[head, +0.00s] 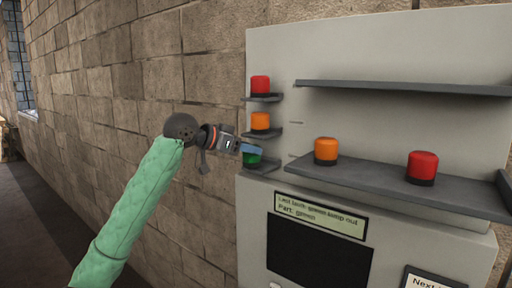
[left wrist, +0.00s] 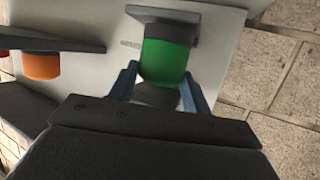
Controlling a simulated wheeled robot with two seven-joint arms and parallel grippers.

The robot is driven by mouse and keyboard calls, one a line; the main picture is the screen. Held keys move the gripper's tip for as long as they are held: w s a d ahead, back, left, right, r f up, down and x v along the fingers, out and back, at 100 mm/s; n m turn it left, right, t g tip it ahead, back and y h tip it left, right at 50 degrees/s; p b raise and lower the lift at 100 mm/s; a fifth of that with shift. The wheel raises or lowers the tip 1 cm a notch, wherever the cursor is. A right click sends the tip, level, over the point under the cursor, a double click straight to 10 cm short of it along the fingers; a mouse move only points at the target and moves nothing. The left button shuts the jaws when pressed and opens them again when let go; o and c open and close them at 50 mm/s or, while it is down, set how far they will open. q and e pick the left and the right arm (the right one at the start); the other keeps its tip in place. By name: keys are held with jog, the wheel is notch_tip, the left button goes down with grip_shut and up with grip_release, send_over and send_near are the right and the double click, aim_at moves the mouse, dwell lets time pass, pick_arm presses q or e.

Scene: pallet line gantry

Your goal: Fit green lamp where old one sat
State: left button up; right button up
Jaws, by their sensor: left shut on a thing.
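My left gripper (head: 252,149) reaches in from the left with its blue fingers shut on a green lamp (head: 252,159). The lamp is at the lowest of the small shelves on the panel's left edge, and the fingers partly cover its top. In the left wrist view the green lamp (left wrist: 167,60) lies between the two blue fingers (left wrist: 160,88), against or very near the dark small shelf (left wrist: 140,12). I cannot tell whether its base fully rests on the shelf (head: 264,167). My right gripper is not in view.
Above stand an orange lamp (head: 260,121) and a red lamp (head: 260,85) on small shelves. A wide lower shelf (head: 375,179) holds an orange lamp (head: 326,151) and a red lamp (head: 422,167). The upper wide shelf (head: 400,87) is empty. A label (head: 320,215) mentions green.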

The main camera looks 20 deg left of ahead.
aim_at(256, 145)
pick_arm(q)
jog(key=x, duration=0.3)
jog(key=shift+w+r, duration=0.1)
jog(key=shift+r, duration=0.2)
jog(key=shift+f, duration=0.1)
jog(key=o, duration=1.1)
jog(key=shift+f, duration=0.1)
